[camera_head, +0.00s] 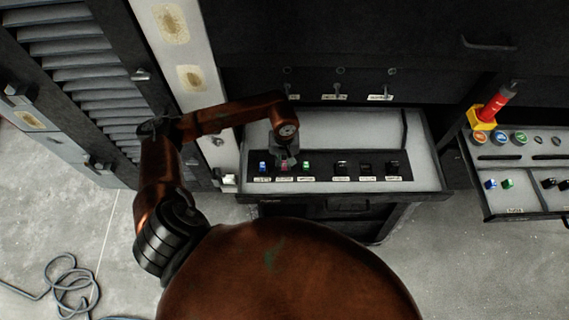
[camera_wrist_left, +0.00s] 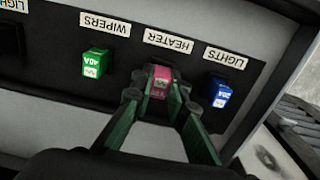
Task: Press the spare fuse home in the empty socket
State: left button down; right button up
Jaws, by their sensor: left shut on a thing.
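My left gripper (camera_head: 286,160) reaches down over the fuse row in the open drawer (camera_head: 430,178). In the left wrist view, my left gripper (camera_wrist_left: 158,95) is shut on a red-pink fuse (camera_wrist_left: 160,78) at the HEATER label (camera_wrist_left: 168,41). The fuse stands at the heater socket, between a green fuse (camera_wrist_left: 92,65) at WIPERS and a blue fuse (camera_wrist_left: 218,92) at LIGHTS. The fingers hide its lower part and the socket, so I cannot tell how deep it sits. The blue fuse (camera_head: 262,166) and green fuse (camera_head: 306,166) also show in the head view. My right gripper is not in view.
Several black sockets (camera_head: 366,168) line the right of the same panel. Cable (camera_head: 75,285) lies on the floor.

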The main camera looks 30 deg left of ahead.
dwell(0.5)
pick_arm(q)
jog(key=shift+f+b, duration=0.55)
jog(key=shift+b, duration=0.05)
dwell(0.5)
jog(key=shift+s, duration=0.1)
jog(key=c, duration=1.8)
grip_release()
jog(key=shift+o, duration=0.2)
jog(key=o, duration=0.5)
jog(key=shift+r, duration=0.15)
